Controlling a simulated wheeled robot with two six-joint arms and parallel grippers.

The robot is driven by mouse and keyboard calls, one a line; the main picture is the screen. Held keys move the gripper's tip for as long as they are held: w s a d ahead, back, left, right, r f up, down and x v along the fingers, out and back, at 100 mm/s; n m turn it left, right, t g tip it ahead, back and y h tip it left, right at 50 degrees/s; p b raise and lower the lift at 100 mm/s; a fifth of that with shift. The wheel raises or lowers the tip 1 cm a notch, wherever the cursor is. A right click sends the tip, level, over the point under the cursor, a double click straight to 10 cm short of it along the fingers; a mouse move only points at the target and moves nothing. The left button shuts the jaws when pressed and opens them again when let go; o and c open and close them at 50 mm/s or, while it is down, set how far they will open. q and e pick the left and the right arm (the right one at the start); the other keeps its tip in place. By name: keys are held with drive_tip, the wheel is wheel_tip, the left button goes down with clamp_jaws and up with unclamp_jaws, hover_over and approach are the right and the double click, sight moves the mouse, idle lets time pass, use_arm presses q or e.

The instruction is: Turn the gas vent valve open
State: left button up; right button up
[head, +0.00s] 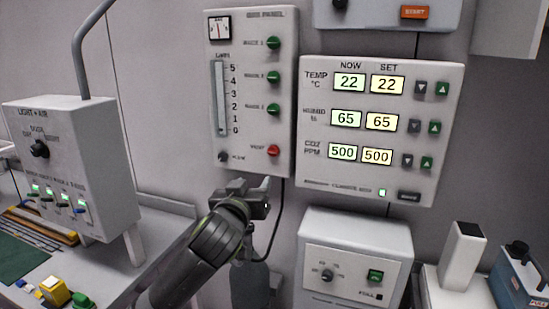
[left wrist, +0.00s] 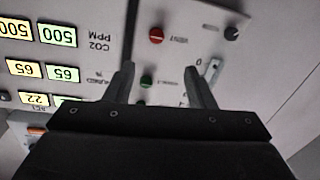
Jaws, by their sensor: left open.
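The gas panel (head: 248,70) hangs on the wall in the middle of the head view. Its red vent valve knob (head: 273,150) sits at the lower right, below several green rack knobs. My left gripper (head: 262,190) is just below the panel's lower right part, open and empty. In the left wrist view, which shows the panel upside down, the red vent knob (left wrist: 156,35) lies beyond the two open fingertips (left wrist: 160,70). A green knob (left wrist: 147,82) shows between the fingers. I cannot tell the vent knob's setting. My right gripper is in neither view.
A climate box (head: 380,185) with lit readouts is right of the gas panel. A white control box (head: 355,235) sits below it. A light and air box (head: 75,160) stands at left on a bench. A dark cable hangs beside my left gripper.

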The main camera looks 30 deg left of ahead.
use_arm(q)
drive_tip(key=p, duration=0.3)
approach(273, 152)
drive_tip(key=x, duration=0.8)
drive_tip(key=c, duration=1)
